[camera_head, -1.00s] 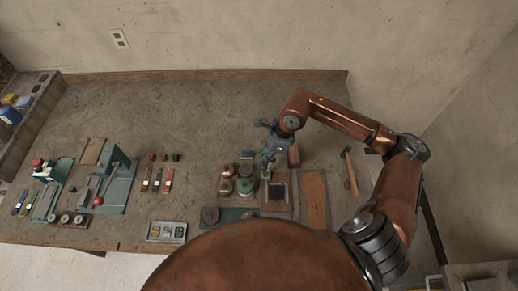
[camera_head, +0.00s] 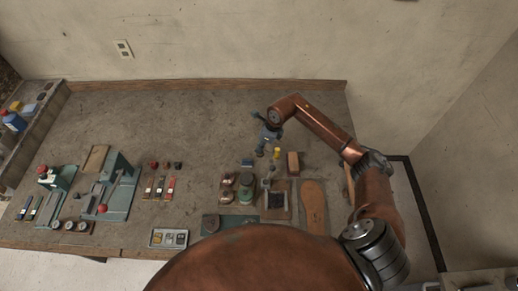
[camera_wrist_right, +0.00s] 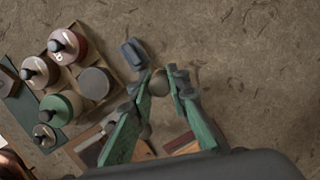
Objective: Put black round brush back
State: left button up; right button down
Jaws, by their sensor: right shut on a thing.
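My right gripper (camera_head: 262,151) is over the bench, behind the row of jars, and its arm comes in from the right. In the right wrist view its green fingers (camera_wrist_right: 168,78) are shut on a small rounded piece with a tan part (camera_wrist_right: 160,84), mostly hidden by the fingertips. I take this to be the black round brush, but its bristles cannot be made out. A dark rounded knob (camera_wrist_right: 144,130) shows between the fingers, lower in that view. My left gripper is not in view.
Jars in a wooden tray (camera_wrist_right: 97,112) stand close to the gripper. A square tray with a dark pad (camera_head: 274,201) lies in front. The back of the bench (camera_head: 190,115) is clear.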

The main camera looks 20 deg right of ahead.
jog(key=shift+w+f, duration=0.65)
jog(key=shift+f, duration=0.05)
notch_tip(320, 180, down, 3)
jog(key=shift+d+p, duration=0.1)
jog(key=shift+p, duration=0.55)
jog(key=shift+f, duration=0.1)
jog(key=shift+f, duration=0.15)
jog(key=c, duration=1.8)
grip_release()
jog(key=shift+c, duration=0.2)
jog(key=shift+r, duration=0.2)
jog(key=b+v, duration=0.2)
jog(key=v, duration=1)
